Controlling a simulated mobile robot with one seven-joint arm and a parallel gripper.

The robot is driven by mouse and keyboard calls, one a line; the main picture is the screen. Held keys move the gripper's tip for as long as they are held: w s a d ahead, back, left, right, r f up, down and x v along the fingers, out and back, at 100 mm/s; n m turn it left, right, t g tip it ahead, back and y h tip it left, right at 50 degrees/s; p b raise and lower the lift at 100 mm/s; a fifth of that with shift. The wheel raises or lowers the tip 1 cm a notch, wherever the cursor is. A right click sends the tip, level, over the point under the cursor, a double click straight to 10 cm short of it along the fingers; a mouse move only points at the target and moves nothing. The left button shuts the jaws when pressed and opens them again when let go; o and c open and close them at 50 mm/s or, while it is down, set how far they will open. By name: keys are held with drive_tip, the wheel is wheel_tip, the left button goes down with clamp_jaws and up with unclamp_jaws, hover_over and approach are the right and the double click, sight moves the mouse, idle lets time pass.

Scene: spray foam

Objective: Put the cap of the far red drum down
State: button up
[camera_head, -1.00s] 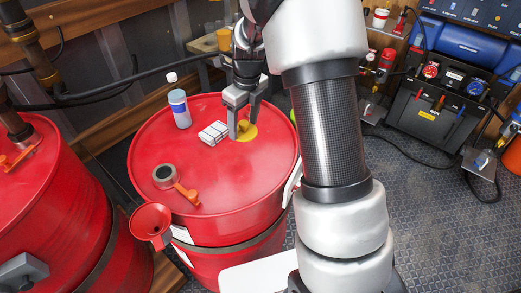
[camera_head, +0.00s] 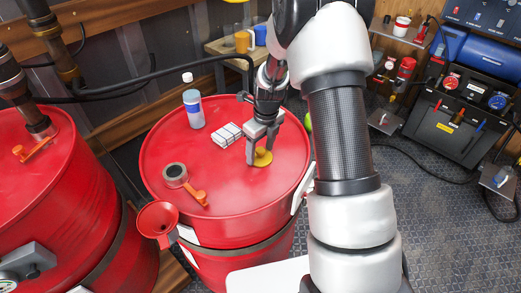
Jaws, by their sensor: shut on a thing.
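The red drum in the middle (camera_head: 225,205) stands upright with its round lid facing up. A yellow cap (camera_head: 262,159) with a raised knob is at the right part of this lid. My gripper (camera_head: 261,150) points down over the lid, and its fingers are shut on the cap's knob. The cap is at or just above the lid surface; I cannot tell whether it touches. The fingers hide part of the knob.
On the lid are a white block pack (camera_head: 227,135), a bottle (camera_head: 194,110), a dark ring (camera_head: 175,174) and an orange-handled valve (camera_head: 195,194). A red funnel (camera_head: 157,221) hangs at the rim. Another red drum (camera_head: 55,190) stands left. The lid's front centre is bare.

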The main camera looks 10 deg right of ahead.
drive_tip(key=o, duration=1)
drive_tip(key=shift+f, duration=0.1)
drive_tip(key=shift+o, duration=0.2)
